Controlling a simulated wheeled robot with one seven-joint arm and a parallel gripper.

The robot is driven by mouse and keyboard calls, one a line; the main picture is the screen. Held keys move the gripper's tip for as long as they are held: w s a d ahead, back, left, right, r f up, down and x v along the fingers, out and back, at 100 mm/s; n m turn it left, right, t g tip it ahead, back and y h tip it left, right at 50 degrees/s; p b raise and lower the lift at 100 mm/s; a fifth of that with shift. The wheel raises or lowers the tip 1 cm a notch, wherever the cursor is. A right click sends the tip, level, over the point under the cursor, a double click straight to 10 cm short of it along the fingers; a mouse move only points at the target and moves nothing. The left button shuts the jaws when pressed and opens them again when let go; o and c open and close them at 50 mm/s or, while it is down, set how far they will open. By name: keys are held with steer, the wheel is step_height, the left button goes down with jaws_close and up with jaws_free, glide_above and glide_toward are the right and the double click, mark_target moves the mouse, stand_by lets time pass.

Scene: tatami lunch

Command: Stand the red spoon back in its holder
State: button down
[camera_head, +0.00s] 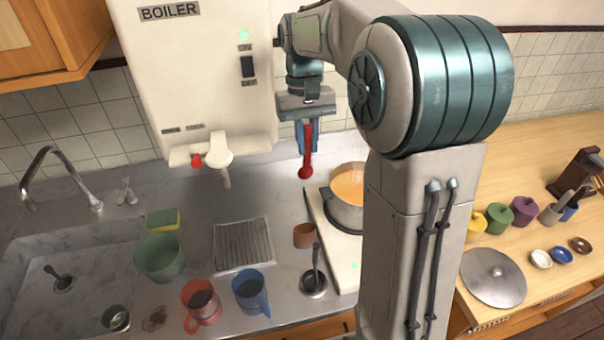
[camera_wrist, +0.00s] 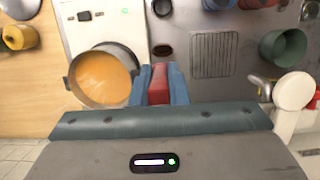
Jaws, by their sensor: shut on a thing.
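The red spoon (camera_head: 306,171) hangs roughly upright, bowl down, from my gripper (camera_head: 307,140), above the counter beside the pot. In the wrist view the red spoon (camera_wrist: 159,88) shows between the two blue fingers of my gripper (camera_wrist: 160,82), which are shut on it. Which vessel is its holder I cannot tell. A small brown cup (camera_head: 304,236) stands on the counter below and nearer. A metal cup (camera_head: 313,287) with a dark-handled utensil in it stands in front of that.
A pot (camera_head: 345,214) of orange soup sits on the white cooktop (camera_head: 350,278). The white boiler (camera_head: 190,80) hangs on the wall behind, its spout left of my gripper. A red mug (camera_head: 201,311), blue mug (camera_head: 251,297) and green pot (camera_head: 160,258) stand near the sink.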

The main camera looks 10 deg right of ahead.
mark_target(305, 178)
steer(key=shift+w, duration=0.3)
steer(key=w+b+x, duration=0.1)
steer(key=x, duration=0.3)
steer(key=w+b+x, duration=0.1)
steer(key=b+x, duration=0.1)
steer(key=x, duration=0.3)
steer(key=w+b+x, duration=0.1)
steer(key=b+x, duration=0.1)
steer(key=x, duration=0.2)
steer(key=shift+f, duration=0.75)
steer(key=w+b+x, duration=0.2)
steer(key=b+x, duration=0.6)
steer(key=x, duration=0.3)
steer(key=shift+w+f, duration=0.3)
steer(key=shift+f, duration=0.15)
steer(key=shift+f+b, duration=0.25)
steer(key=shift+b, duration=0.05)
steer(key=shift+f, duration=0.25)
steer(key=c, duration=0.8)
jaws_free()
steer(key=shift+o, duration=0.2)
steer(key=shift+r, duration=0.15)
